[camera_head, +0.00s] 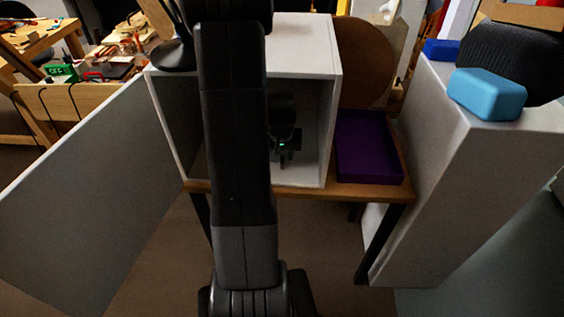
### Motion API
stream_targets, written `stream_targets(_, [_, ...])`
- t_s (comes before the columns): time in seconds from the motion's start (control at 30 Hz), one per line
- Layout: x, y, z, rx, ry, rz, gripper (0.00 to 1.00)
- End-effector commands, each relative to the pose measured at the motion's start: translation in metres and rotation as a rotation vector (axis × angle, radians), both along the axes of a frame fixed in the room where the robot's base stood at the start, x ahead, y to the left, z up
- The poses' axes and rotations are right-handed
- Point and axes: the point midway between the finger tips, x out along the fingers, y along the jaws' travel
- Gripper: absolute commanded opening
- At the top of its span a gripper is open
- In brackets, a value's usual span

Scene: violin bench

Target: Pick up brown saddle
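My arm reaches up the middle of the view and into an open white cabinet (318,130). My gripper (281,161) is inside the cabinet, low in its dark interior, with a small green light on it. It is too small and dark to tell whether its fingers are open or shut. I cannot make out a brown saddle. My arm hides much of the cabinet's inside, and the rest of it is dark.
The cabinet's large grey door (85,200) stands open to the left. A purple tray (367,150) lies right of the cabinet on the wooden table (345,192). A brown round panel (365,60) is behind. A blue block (487,93) rests on a white stand (450,170).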

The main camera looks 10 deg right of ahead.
Motion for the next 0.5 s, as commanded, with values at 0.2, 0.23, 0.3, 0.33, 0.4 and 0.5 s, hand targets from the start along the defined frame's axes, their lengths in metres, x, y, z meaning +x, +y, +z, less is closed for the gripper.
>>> stream_targets(0.2, [0.005, -0.002, -0.020, 0.000, 0.001, 0.000, 0.36])
stream_targets(0.23, [0.005, -0.002, -0.021, 0.000, 0.000, 0.000, 0.36])
stream_targets(0.3, [0.006, -0.002, -0.022, 0.000, -0.001, 0.000, 0.36])
stream_targets(0.33, [0.006, -0.002, -0.022, 0.000, -0.001, 0.000, 0.36])
stream_targets(0.4, [0.006, -0.002, -0.022, 0.000, -0.001, 0.000, 0.36])
stream_targets(0.5, [0.006, -0.002, -0.022, 0.000, -0.001, 0.000, 0.32])
